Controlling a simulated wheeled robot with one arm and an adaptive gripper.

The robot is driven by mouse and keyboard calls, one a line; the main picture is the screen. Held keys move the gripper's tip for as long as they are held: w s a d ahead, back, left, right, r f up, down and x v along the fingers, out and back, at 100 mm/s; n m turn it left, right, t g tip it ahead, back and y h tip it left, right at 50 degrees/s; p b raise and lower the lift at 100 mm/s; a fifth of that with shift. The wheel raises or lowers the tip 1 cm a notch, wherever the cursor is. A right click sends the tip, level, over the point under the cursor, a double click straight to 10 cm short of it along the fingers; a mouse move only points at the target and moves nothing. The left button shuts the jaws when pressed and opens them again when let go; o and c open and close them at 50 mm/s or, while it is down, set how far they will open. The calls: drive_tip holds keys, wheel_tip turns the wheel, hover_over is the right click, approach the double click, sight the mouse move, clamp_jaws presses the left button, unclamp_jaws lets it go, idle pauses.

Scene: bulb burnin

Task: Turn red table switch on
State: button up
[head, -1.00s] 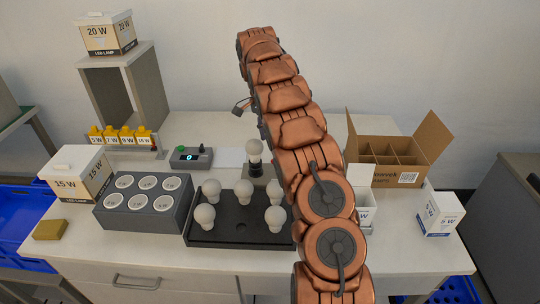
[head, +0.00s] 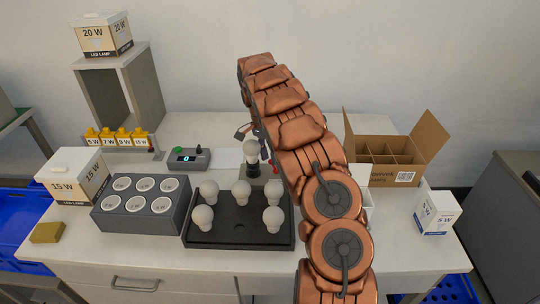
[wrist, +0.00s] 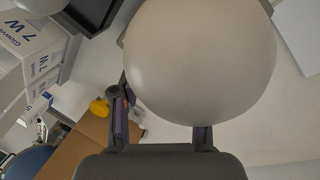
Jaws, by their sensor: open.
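A small red part (head: 276,169) shows at the right of the grey socket base (head: 249,171), partly behind my arm; I take it for the red switch, but its position on or off is too small to tell. A white bulb (head: 251,151) stands upright on that base. My gripper (head: 250,133) is open above and around the bulb's top in the head view. In the wrist view a large pale bulb (wrist: 205,60) fills the space in front of my open gripper (wrist: 163,115); contact cannot be told. The red part is not clear in the wrist view.
A black tray (head: 240,236) with several bulbs stands in front of the socket. A grey control box (head: 188,159) with a green button and display is left. A cardboard divided box (head: 425,150) stands right.

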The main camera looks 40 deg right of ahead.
drive_tip(key=shift+s+f, duration=0.1)
drive_tip(key=shift+f, duration=0.2)
clamp_jaws()
idle(0.4)
